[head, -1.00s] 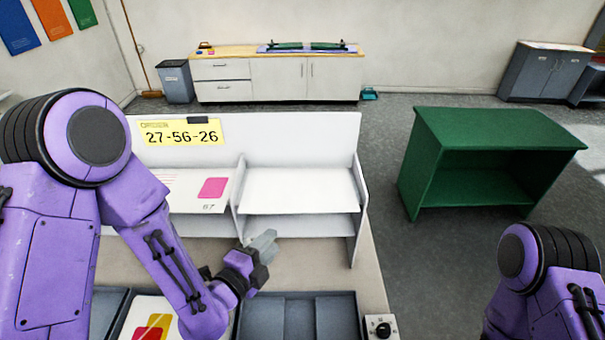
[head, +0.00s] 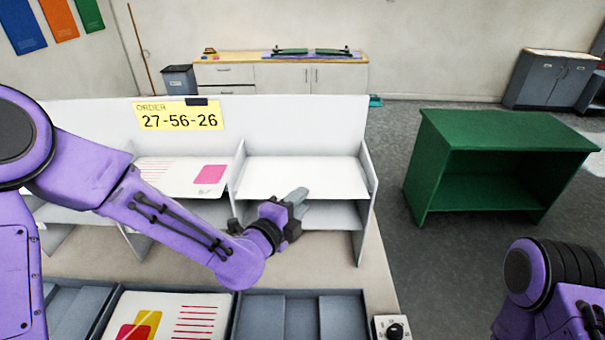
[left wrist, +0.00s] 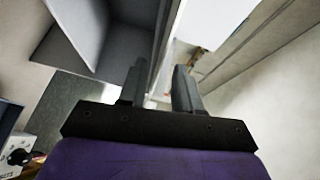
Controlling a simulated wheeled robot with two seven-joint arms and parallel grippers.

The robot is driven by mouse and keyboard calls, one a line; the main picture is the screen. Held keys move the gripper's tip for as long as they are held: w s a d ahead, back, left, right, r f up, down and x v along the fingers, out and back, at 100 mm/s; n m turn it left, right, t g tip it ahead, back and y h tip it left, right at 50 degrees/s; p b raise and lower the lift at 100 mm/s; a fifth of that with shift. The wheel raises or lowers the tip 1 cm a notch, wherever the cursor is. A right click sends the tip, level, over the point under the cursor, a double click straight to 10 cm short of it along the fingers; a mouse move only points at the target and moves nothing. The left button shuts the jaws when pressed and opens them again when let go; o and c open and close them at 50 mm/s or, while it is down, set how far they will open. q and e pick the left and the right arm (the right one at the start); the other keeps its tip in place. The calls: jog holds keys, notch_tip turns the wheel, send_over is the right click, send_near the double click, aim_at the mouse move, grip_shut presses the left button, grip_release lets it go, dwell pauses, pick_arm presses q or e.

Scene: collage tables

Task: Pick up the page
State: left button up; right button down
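A page with red lines and a pink block (head: 210,173) lies on the upper shelf of the left-middle compartment of the white rack. Another page with yellow and red shapes and red lines (head: 195,318) lies in the grey tray below. The right compartment's upper shelf (head: 290,180) looks plain white; I cannot tell whether a blank page lies on it. My left gripper (head: 298,199) is at that shelf's front edge. In the left wrist view its fingers (left wrist: 160,88) are apart, with no page clearly between them. My right gripper is out of view.
The order card (head: 180,116) on the rack's back panel reads 27-56-26. Grey trays (head: 300,318) line the table front, with a knob box (head: 393,329) at right. A green shelf unit (head: 500,150) stands to the right across open floor.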

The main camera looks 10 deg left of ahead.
pick_arm(q)
jog(key=shift+x, duration=0.9)
jog(key=shift+a, duration=0.1)
grip_shut()
